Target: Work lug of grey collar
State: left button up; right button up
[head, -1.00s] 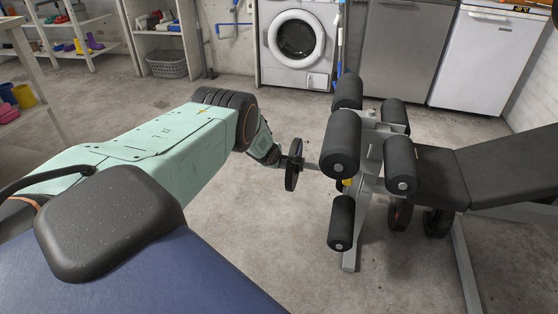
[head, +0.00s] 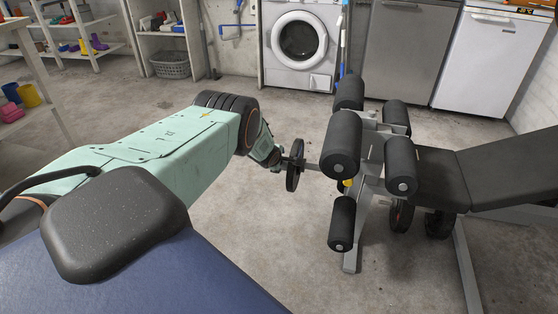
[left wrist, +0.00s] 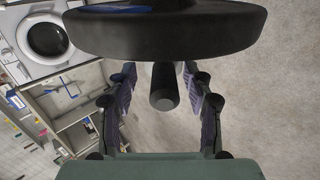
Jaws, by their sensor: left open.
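A black weight plate (head: 295,165) sits on a bar that sticks out to the left from the bench's leg frame. In the left wrist view the plate (left wrist: 165,32) fills the top, and a dark round stub (left wrist: 163,88) points from it toward me. My left gripper (left wrist: 161,88) is open, with one finger on each side of the stub and visible gaps between. In the head view my left gripper (head: 280,160) is just left of the plate, partly hidden by its own wrist. I cannot make out a grey collar or its lug. My right gripper is not in view.
The weight bench (head: 432,180) with black foam rollers (head: 342,143) stands on the right, close to the plate. A washing machine (head: 298,40) and shelves line the back wall. The concrete floor (head: 240,215) below my left arm is clear.

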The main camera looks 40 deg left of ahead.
pick_arm(q)
jog(key=shift+r, duration=0.1)
jog(key=v, duration=1.2)
jog(key=shift+w, duration=0.1)
dwell(0.7)
